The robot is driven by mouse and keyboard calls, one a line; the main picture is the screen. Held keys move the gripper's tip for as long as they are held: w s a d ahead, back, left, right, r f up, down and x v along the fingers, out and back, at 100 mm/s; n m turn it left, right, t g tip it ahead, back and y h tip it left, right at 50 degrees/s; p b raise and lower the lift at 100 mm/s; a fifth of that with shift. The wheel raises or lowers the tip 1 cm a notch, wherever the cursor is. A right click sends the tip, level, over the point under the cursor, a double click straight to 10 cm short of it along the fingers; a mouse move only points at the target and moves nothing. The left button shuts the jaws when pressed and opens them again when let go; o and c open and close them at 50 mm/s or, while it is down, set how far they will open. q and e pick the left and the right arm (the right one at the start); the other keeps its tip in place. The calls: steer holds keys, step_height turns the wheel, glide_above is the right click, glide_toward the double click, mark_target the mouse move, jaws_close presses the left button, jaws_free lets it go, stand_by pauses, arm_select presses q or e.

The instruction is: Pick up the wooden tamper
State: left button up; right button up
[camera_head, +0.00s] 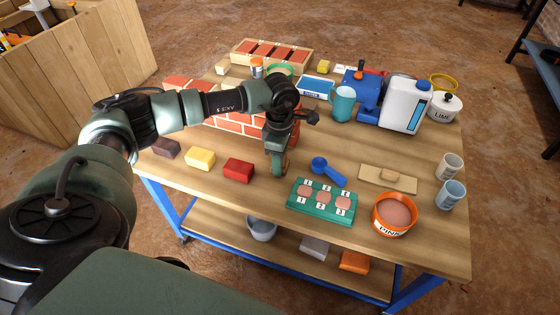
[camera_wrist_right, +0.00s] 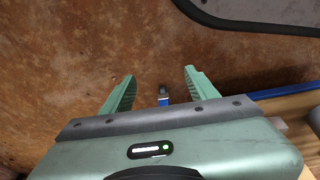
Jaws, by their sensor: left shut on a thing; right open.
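My left gripper (camera_head: 278,168) is over the middle of the worktable (camera_head: 250,205), pointing down. It is shut on a small brown wooden thing (camera_head: 286,160), seemingly the wooden tamper, mostly hidden by the fingers. I cannot tell whether its lower end touches the tabletop. My right gripper (camera_wrist_right: 158,82) is open and empty in the right wrist view, above the brown floor and beside the table.
A green numbered mould tray (camera_head: 297,207), blue scoop (camera_head: 328,172), flat wooden board with a grip (camera_head: 370,180) and orange PINK tub (camera_head: 380,222) lie to the right. Yellow (camera_head: 200,159) and red (camera_head: 238,170) blocks lie left. A brick wall (camera_head: 235,124) stands behind the gripper.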

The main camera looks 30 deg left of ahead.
arm_select(q)
steer(key=shift+r, duration=0.65)
step_height(320, 180, up, 19)
steer(key=p, duration=0.2)
steer(key=shift+f, duration=0.15)
arm_select(e)
steer(key=s+f, duration=0.3)
steer(key=f, duration=0.2)
steer(key=shift+s+d, duration=0.25)
steer(key=shift+s, duration=0.05)
